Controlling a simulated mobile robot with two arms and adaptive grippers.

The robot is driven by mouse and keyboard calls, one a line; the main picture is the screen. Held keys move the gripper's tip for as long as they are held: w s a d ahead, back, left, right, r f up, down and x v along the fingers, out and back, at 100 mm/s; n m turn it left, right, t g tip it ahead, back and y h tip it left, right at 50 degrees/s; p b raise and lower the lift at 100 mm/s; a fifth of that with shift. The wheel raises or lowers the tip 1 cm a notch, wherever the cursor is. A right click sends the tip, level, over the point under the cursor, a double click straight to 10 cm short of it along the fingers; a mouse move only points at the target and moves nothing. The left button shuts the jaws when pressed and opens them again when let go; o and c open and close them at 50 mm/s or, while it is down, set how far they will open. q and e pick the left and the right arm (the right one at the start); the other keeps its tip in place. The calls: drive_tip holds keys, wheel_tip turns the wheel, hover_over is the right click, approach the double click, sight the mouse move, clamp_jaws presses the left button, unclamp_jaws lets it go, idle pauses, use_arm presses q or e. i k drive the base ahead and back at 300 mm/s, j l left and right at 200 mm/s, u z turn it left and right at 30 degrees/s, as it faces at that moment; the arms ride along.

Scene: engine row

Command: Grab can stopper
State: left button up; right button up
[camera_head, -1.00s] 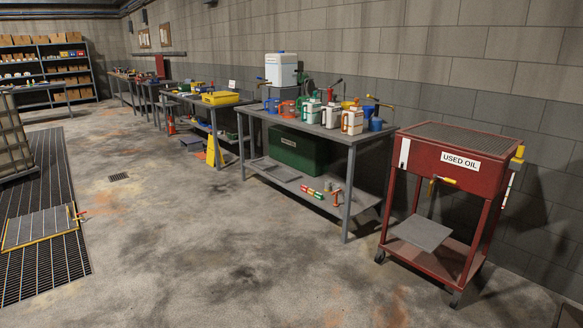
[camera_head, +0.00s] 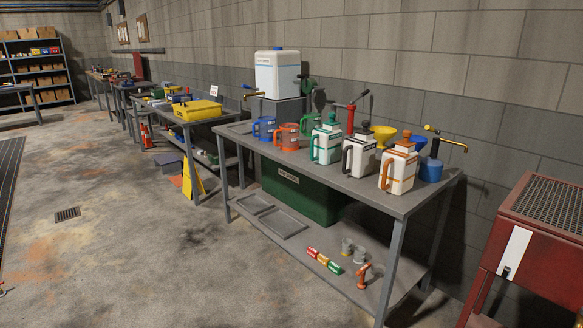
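Three white cans stand in a row on the grey workbench (camera_head: 345,185). One has a green handle (camera_head: 326,148), one a black handle (camera_head: 360,158) and one an orange handle (camera_head: 398,172). Each has a small piece on its top; I cannot tell which is the can stopper. Blue (camera_head: 265,128) and orange (camera_head: 289,138) jugs stand to their left. Neither of my grippers is in view.
A yellow funnel (camera_head: 383,133) and a blue container (camera_head: 432,168) stand near the cans. The lower shelf (camera_head: 300,250) holds small coloured items. A red cart (camera_head: 520,255) stands at right. The floor (camera_head: 130,260) in front is clear.

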sight(332, 115)
drive_tip(key=i+z, duration=0.1)
drive_tip(key=i, duration=0.45)
drive_tip(key=i+j+z, duration=0.1)
drive_tip(key=i, duration=0.45)
drive_tip(key=i+j+z, duration=0.1)
drive_tip(key=i, duration=0.45)
